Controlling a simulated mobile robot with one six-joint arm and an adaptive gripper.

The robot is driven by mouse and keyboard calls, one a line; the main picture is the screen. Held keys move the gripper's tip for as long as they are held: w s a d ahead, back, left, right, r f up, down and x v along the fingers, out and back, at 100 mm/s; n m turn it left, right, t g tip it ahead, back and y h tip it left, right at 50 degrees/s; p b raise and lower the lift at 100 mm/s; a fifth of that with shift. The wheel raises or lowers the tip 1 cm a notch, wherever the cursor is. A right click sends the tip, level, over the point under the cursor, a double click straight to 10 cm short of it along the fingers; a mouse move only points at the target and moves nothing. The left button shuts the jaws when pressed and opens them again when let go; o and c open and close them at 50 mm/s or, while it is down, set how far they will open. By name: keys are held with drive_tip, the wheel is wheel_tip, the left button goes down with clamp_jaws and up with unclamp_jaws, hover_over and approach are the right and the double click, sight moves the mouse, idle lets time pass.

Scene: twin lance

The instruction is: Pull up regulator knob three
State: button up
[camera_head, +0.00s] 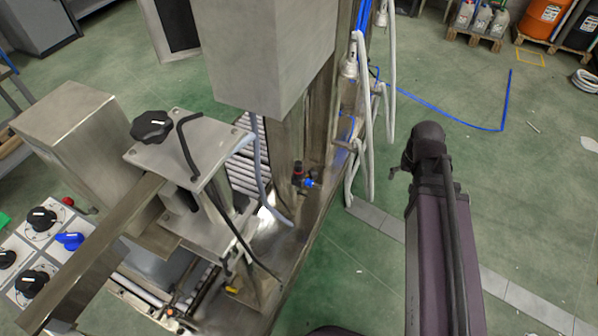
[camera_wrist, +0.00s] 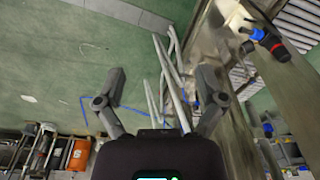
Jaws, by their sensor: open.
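My gripper (camera_wrist: 160,90) is open and empty in the wrist view, its two dark fingers spread wide. A small regulator with a black and red knob (camera_wrist: 280,50) and a blue part (camera_wrist: 257,34) sits at the upper right of that view, apart from and beyond the right finger. In the head view a similar black and red knob (camera_head: 298,170) with a blue fitting (camera_head: 311,183) stands low on the machine frame. No number can be read, so I cannot tell which knob is three. My arm (camera_head: 430,150) is right of the machine; my fingers are not clear there.
White hoses (camera_head: 364,120) hang along the machine's right side and show between my fingers (camera_wrist: 168,80). A metal post (camera_wrist: 285,95) stands at the right. A panel with black knobs (camera_head: 42,219) and a blue knob (camera_head: 69,240) is at lower left. The green floor (camera_head: 480,80) is mostly free.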

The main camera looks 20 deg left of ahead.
drive_tip(key=w+a+f+n+t+y+b, duration=0.1)
drive_tip(key=w+a+f+n+b, duration=0.15)
drive_tip(key=a, duration=0.65)
drive_tip(key=w+a+f+n+t+b, duration=0.1)
drive_tip(key=w+a+f+b, duration=0.15)
drive_tip(key=a, duration=0.65)
drive_tip(key=n+y+b, duration=0.1)
drive_tip(key=n+b, duration=0.2)
approach(300, 167)
drive_tip(key=shift+m+v, duration=0.25)
drive_tip(key=shift+v, duration=0.7)
drive_tip(key=shift+d+f+y, duration=0.15)
drive_tip(key=shift+d+y, duration=0.05)
drive_tip(key=shift+y, duration=0.1)
drive_tip(key=b+x, duration=1.3)
drive_tip(key=shift+w+f, duration=0.15)
drive_tip(key=shift+f, duration=0.05)
drive_tip(key=shift+c, duration=0.2)
